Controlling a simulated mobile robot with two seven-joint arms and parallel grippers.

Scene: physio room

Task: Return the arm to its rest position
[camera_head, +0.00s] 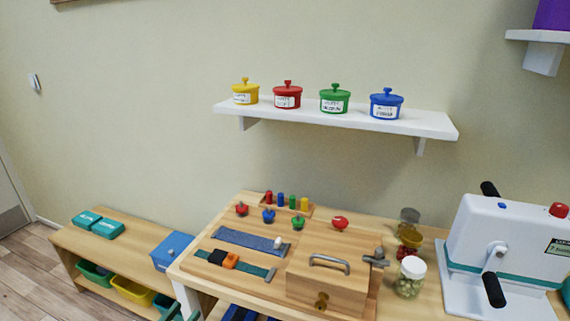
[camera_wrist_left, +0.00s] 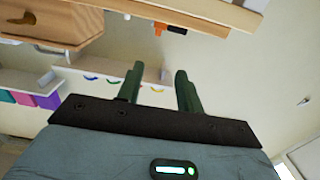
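My left gripper (camera_wrist_left: 157,80) shows in the left wrist view. Its two dark green fingers stand apart with nothing between them. The wrist view looks tilted, with a shelf unit and the wall beyond the fingers. My right gripper is in neither view.
A wooden activity board (camera_head: 205,266) with a latch box (camera_head: 330,281) stands below. A jar (camera_head: 410,277) and a white crank machine (camera_head: 500,250) are at right. A wall shelf (camera_head: 400,124) holds lidded pots. A low bench (camera_head: 137,240) is at left.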

